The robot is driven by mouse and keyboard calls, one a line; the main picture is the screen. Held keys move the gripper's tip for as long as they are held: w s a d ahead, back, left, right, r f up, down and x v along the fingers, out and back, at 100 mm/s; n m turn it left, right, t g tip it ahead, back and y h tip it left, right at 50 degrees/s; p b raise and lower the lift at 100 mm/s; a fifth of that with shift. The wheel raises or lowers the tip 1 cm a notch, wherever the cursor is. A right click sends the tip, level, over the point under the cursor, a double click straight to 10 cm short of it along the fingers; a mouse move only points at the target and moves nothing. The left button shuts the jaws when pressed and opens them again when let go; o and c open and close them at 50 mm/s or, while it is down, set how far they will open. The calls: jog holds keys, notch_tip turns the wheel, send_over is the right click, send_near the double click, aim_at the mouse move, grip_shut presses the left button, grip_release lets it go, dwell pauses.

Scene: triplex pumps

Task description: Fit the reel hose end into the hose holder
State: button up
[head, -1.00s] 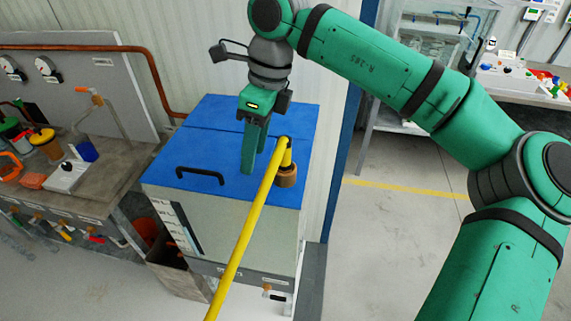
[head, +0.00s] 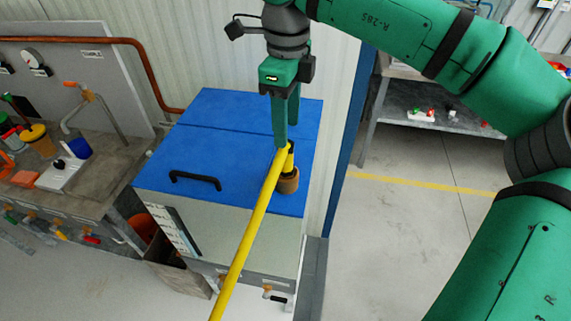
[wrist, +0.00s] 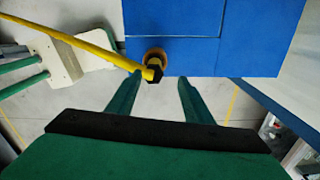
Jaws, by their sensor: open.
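The yellow reel hose (head: 245,238) rises from the lower edge of the head view to its end over the blue cabinet top. The hose end (head: 289,160), yellow with a black part, is at the brown ring-shaped holder (head: 288,183). In the wrist view the black tip (wrist: 153,73) overlaps the near side of the brown ring (wrist: 155,55); I cannot tell how deep it sits. My gripper (head: 287,132) points down with its fingers apart, close to the hose end. In the wrist view the hose end lies just beyond and between the open fingertips (wrist: 160,78).
The blue-topped cabinet (head: 235,140) has a black handle (head: 195,181) at the front left. A grey workbench (head: 105,180) with jars and a tap stands at left. A table (head: 440,120) stands behind at right. Floor is clear at right.

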aim_at(285, 160)
jog(key=f, duration=0.4)
jog(key=shift+s+a+f, duration=0.25)
jog(key=shift+s+f, duration=0.05)
jog(key=shift+s, duration=0.1)
jog(key=shift+a+f, duration=0.15)
jog(key=shift+f, duration=0.05)
jog(key=f, duration=0.5)
jog(key=shift+s+d, duration=0.2)
jog(key=shift+d, duration=0.1)
jog(key=shift+a, duration=0.1)
grip_shut()
jog(key=shift+w+r, duration=0.1)
